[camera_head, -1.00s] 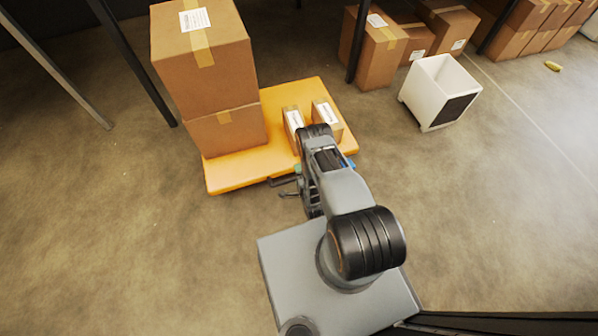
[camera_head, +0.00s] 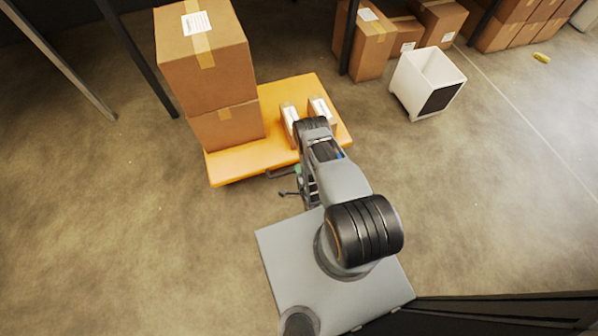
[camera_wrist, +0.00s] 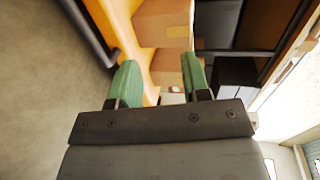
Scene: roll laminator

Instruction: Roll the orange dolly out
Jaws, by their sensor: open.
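The orange dolly (camera_head: 285,92) is a flat platform on the floor, upper left of centre in the head view. It carries two stacked large cartons (camera_head: 203,70) and two small labelled boxes (camera_head: 321,110). A dark bar (camera_head: 281,173) shows at its near edge. In the wrist view the orange dolly (camera_wrist: 117,28) lies past my gripper (camera_wrist: 160,80), with a dark bar (camera_wrist: 88,32) beside it at upper left. My gripper's green fingers are apart with nothing clearly between them. In the head view my arm mostly hides the gripper, near the dolly's near edge.
A white bin (camera_head: 427,82) stands to the right of the dolly. Cartons (camera_head: 366,42) stand behind, beside a dark post (camera_head: 349,40). Another dark post (camera_head: 140,60) stands left of the stack. A yellow item (camera_head: 541,57) lies far right.

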